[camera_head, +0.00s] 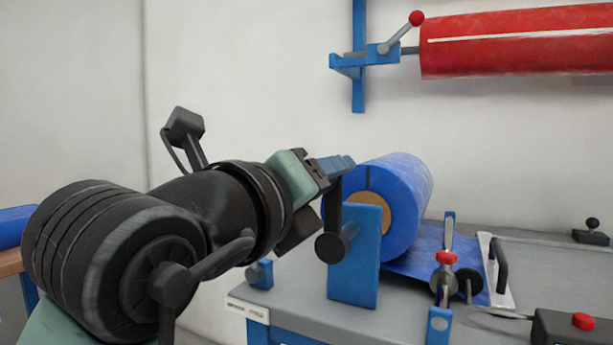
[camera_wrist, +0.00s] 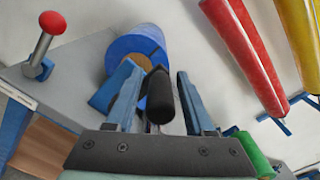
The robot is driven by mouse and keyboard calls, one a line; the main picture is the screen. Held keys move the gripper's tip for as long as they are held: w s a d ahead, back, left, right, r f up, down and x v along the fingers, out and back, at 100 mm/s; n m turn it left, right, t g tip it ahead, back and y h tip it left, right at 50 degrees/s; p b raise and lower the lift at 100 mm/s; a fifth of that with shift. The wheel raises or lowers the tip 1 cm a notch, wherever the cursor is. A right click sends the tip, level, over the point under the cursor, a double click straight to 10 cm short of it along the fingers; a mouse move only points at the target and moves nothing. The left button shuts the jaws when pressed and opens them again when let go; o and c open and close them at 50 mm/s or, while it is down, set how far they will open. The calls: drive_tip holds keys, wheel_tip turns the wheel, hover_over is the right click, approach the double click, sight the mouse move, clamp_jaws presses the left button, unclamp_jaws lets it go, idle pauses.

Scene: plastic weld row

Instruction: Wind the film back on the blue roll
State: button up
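The blue roll (camera_head: 400,200) with a tan core sits on a blue stand (camera_head: 354,270) on the bench. It also shows in the wrist view (camera_wrist: 136,52). Blue film (camera_head: 412,263) runs from under it rightward over the bench. A dark crank (camera_head: 331,247) with a cylindrical handle is on the roll's near end. My gripper (camera_head: 343,164) is above the crank, in front of the roll. In the wrist view, its blue fingers (camera_wrist: 160,90) are apart, and the black handle (camera_wrist: 160,97) appears between them. Whether they touch it is unclear.
A red roll (camera_head: 515,42) hangs on a wall bracket at upper right. A roller stand with a red knob (camera_head: 446,258) and a plate with a dark handle (camera_head: 501,264) stand right of the blue roll. A control box with a red button (camera_head: 583,321) is at front right.

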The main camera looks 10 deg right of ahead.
drive_tip(key=shift+o, duration=0.8)
drive_tip(key=shift+s+d+f, duration=0.1)
drive_tip(key=shift+s+d, duration=0.05)
drive_tip(key=shift+d, duration=0.15)
drive_tip(key=shift+a, duration=0.1)
drive_tip(key=shift+s+a, duration=0.15)
drive_tip(key=shift+a, duration=0.05)
drive_tip(key=p+v, duration=0.3)
drive_tip(key=v, duration=0.9)
drive_tip(key=shift+s+a, duration=0.1)
